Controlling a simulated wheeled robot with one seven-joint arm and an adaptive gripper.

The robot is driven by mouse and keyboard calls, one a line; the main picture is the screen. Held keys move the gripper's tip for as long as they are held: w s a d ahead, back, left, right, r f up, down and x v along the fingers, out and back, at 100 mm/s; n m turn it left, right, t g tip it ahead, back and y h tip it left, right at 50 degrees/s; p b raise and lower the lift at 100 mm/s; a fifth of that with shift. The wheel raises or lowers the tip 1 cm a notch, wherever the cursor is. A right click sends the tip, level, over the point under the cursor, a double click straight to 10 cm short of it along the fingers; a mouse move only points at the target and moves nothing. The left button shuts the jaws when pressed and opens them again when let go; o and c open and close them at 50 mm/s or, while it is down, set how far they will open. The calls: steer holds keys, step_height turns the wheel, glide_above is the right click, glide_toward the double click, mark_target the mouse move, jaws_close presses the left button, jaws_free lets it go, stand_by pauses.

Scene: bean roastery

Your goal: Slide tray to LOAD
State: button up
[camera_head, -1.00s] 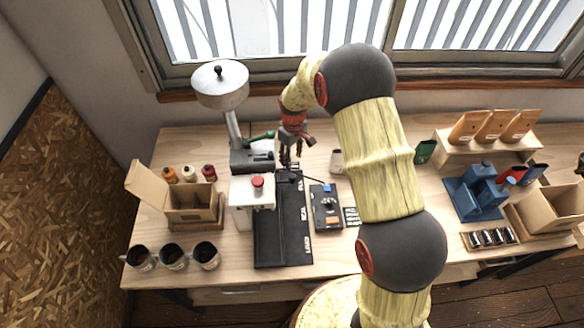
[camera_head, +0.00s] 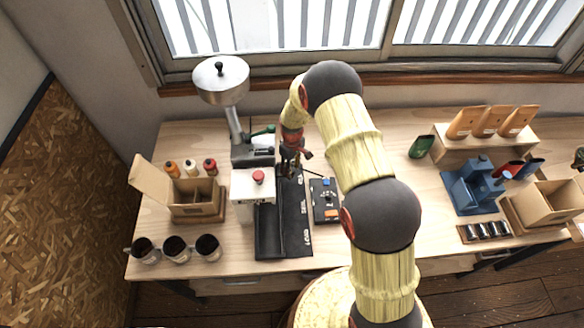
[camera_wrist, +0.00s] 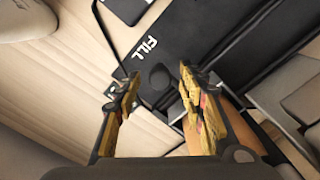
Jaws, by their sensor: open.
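A black slide rail (camera_head: 268,240) lies on the bench, with white FILL, SEAL and LOAD labels down its right side. FILL is at the far end and LOAD at the near end. My gripper (camera_head: 289,168) is at the far FILL end and hides part of it. In the wrist view my gripper (camera_wrist: 159,74) is open. A round black knob (camera_wrist: 160,76) shows between its fingertips, beside the FILL lettering; contact cannot be told. The tray's outline is hard to separate from the dark rail.
A white machine with a red button (camera_head: 258,177) stands left of the rail. A control box with a blue button (camera_head: 325,200) sits close on its right. A grinder (camera_head: 221,80) stands behind. Several cups and an open carton (camera_head: 196,212) are on the left.

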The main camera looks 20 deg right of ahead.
steer(key=c, duration=0.3)
jaws_close()
stand_by(0.7)
